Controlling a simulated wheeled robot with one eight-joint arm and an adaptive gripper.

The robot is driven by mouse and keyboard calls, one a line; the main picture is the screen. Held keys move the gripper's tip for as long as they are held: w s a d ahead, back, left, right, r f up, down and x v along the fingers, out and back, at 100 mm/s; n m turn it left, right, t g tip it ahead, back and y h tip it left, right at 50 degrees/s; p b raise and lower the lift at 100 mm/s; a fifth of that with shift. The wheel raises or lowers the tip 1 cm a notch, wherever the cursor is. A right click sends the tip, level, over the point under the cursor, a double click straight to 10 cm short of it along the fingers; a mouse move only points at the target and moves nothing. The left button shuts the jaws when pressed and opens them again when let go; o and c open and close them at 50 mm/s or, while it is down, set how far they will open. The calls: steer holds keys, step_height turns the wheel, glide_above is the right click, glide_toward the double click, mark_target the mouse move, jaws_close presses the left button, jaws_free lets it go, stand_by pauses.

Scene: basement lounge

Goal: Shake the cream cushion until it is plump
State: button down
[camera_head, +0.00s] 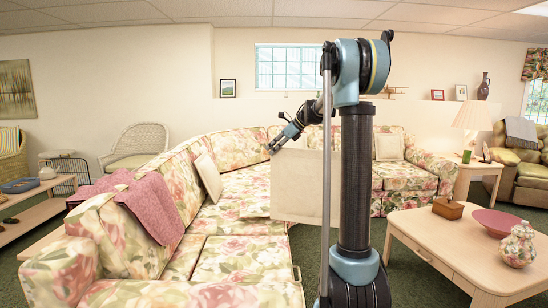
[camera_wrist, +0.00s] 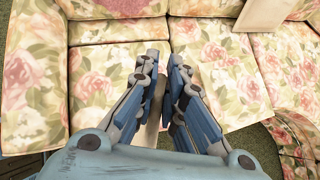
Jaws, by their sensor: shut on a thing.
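A cream cushion (camera_head: 297,187) hangs from my gripper (camera_head: 271,147) in front of the floral sofa in the head view. The gripper is shut on the cushion's upper left corner. My arm hides part of the cushion's right side. In the wrist view the fingers (camera_wrist: 165,68) point toward the sofa seat, with a narrow strip of the cushion (camera_wrist: 152,128) showing between them. Most of the cushion is hidden there by the fingers.
The floral sofa (camera_head: 228,254) fills the left and middle. Other cream cushions lean on its left back (camera_head: 209,176) and far right (camera_head: 388,147). A pink throw (camera_head: 154,207) lies over its left end. A coffee table (camera_head: 450,240) with a bowl and vase stands at right.

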step_height(320, 180, up, 2)
steer(key=shift+s+r, duration=0.1)
steer(key=shift+s, duration=0.05)
steer(key=shift+f, duration=2.5)
step_height(320, 180, up, 5)
steer(key=shift+f, duration=0.1)
step_height(320, 180, down, 5)
steer(key=shift+r, duration=0.15)
steer(key=w+d+f+m+t+h, duration=0.1)
steer(key=d+f+m+t+h, duration=0.5)
steer(key=d+f+m, duration=0.5)
steer(key=d+f, duration=0.9)
steer(key=d, duration=0.3)
steer(key=shift+w+d, duration=0.25)
steer(key=shift+d, duration=0.05)
